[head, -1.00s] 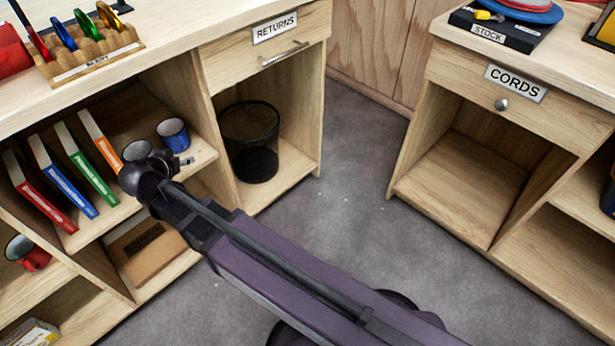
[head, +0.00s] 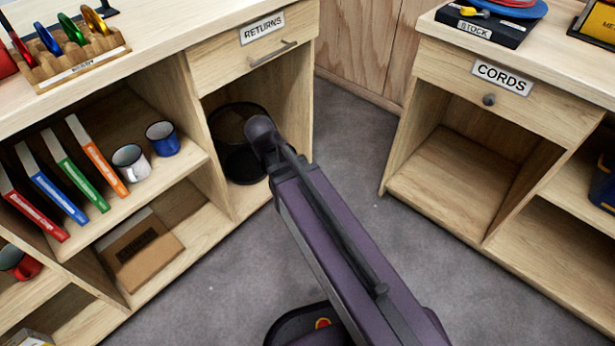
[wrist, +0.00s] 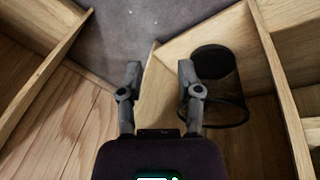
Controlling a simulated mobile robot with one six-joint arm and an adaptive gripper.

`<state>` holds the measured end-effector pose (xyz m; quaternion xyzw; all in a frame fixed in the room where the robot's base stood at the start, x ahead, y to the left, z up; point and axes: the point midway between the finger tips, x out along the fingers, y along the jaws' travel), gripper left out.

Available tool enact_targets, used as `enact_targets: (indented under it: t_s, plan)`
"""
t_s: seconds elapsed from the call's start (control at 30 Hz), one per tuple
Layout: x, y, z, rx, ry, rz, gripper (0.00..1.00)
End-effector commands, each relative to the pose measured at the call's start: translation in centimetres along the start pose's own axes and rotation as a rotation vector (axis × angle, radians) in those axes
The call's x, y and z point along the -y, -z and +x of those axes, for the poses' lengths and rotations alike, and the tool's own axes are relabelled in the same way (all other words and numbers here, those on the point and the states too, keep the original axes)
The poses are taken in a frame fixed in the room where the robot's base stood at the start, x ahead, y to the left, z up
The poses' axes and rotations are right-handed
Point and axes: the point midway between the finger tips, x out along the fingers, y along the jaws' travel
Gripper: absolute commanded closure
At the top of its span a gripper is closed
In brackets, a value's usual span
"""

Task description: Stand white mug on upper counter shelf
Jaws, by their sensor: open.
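The white mug (head: 130,162) stands upright on the upper shelf (head: 150,190) of the left counter, with a blue mug (head: 162,138) just behind it to the right and an orange book on its left. Nothing holds the mug. My gripper (wrist: 160,72) is open and empty in the wrist view, its two fingers apart over the floor and cabinet edge. In the head view my arm hides the gripper; the arm's end is in front of the waste bin, right of the mugs and clear of them.
A black mesh bin (head: 240,145) stands under the RETURNS drawer (head: 262,40); it also shows in the wrist view (wrist: 214,80). Several books (head: 65,170) lean left of the mugs. A cardboard box (head: 140,250) and a red mug (head: 20,262) sit lower. Grey floor (head: 410,270) is open between the counters.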

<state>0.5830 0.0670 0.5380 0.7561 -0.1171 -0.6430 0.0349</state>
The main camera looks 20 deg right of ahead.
Motion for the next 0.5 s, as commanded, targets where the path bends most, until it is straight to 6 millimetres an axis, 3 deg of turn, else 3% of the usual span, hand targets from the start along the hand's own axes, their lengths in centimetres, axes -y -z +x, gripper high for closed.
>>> enact_targets:
  t_s: [0.2, 0.5]
  plan:
    - [-4.2, -2.2, 1.1, 0.102, 0.104, -0.056, 0.54]
    - [-6.8, -3.8, 1.4, 0.158, 0.208, -0.112, 0.54]
